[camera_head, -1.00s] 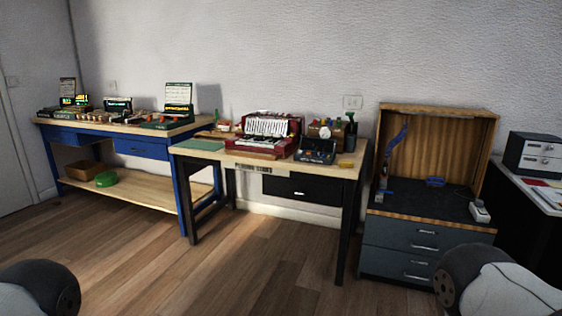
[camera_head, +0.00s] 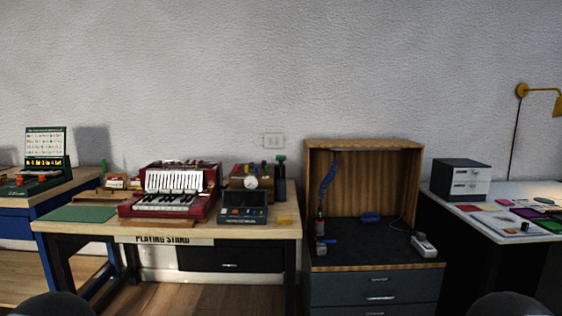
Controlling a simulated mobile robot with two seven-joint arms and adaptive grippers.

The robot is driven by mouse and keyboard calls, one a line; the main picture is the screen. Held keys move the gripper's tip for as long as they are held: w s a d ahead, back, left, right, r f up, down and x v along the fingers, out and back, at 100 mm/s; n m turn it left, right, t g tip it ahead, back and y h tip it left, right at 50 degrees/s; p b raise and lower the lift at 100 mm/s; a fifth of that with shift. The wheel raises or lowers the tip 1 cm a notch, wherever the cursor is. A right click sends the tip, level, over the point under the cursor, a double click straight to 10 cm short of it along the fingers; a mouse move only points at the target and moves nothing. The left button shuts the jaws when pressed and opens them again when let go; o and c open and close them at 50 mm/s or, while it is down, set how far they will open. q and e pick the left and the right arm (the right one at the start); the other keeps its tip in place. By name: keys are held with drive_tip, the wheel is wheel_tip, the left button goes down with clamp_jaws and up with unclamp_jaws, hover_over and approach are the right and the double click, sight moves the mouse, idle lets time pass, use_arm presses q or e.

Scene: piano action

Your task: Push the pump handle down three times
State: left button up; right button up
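A dark upright device with a green top (camera_head: 281,160) stands at the back right of the playing stand table (camera_head: 125,238). It looks like the pump and its handle, but it is small and I cannot be sure. Beside it on the left is a brown box with a round white gauge (camera_head: 251,183) and coloured knobs on top. Neither of my grippers is in view. Only dark rounded parts of my own arms show at the bottom edge, left and right.
A red accordion-like instrument (camera_head: 172,190), a dark control box (camera_head: 243,207) and a green mat (camera_head: 84,213) are on the same table. A wooden open-front cabinet (camera_head: 390,180) stands to its right. A white-topped desk (camera_head: 480,225) is farther right.

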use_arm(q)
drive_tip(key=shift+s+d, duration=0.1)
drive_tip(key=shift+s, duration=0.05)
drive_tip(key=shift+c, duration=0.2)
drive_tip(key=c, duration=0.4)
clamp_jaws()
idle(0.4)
